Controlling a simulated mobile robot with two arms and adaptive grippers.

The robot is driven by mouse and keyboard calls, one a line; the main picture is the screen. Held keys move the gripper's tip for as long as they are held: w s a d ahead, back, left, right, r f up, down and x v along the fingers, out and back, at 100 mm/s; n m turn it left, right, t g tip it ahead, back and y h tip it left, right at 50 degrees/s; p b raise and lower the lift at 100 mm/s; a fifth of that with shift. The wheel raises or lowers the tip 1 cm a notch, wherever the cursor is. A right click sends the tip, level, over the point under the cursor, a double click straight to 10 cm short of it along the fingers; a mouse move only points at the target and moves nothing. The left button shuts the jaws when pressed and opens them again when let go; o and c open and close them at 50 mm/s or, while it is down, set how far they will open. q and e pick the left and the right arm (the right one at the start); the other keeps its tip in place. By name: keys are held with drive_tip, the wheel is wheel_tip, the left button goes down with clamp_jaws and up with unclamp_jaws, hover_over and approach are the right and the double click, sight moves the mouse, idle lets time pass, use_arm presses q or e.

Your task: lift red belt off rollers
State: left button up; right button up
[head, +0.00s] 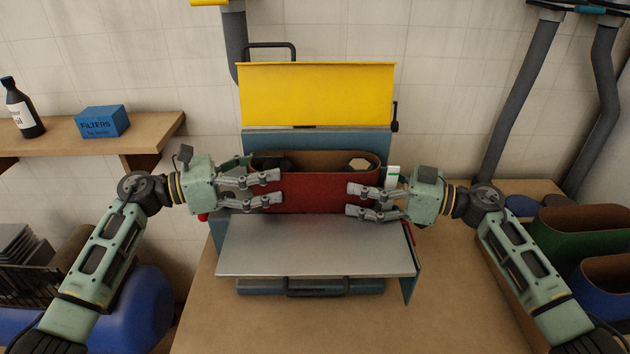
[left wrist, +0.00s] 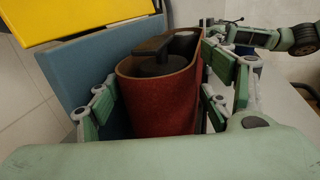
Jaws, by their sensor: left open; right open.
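The red belt (head: 315,193) is an upright loop with a brown inner face, seated in the sanding machine (head: 300,142). A dark roller part (left wrist: 158,58) shows inside the loop in the left wrist view; the rest of the rollers is hidden. My left gripper (head: 279,187) is open at the belt's left end. In the left wrist view its fingers stand on either side of the red belt (left wrist: 160,108); whether they touch it is unclear. My right gripper (head: 352,199) is open at the belt's right end, its fingers overlapping the front face in the head view.
The machine's yellow cover (head: 316,95) stands raised behind the belt. A grey metal table (head: 315,246) juts out in front. A green belt (head: 580,233) and a blue belt (head: 606,285) stand at the right. A shelf (head: 150,133) holds a bottle and a blue filters box.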

sight(262, 154)
use_arm(q)
drive_tip(key=c, duration=0.8)
use_arm(e)
drive_tip(key=c, duration=0.9)
use_arm(q)
drive_tip(key=shift+r, duration=0.1)
use_arm(e)
drive_tip(key=shift+r, duration=0.2)
drive_tip(key=shift+c, duration=0.2)
use_arm(q)
wheel_tip(262, 154, up, 5)
drive_tip(key=p, duration=0.5)
use_arm(e)
wheel_tip(262, 154, up, 5)
drive_tip(key=shift+f, duration=0.1)
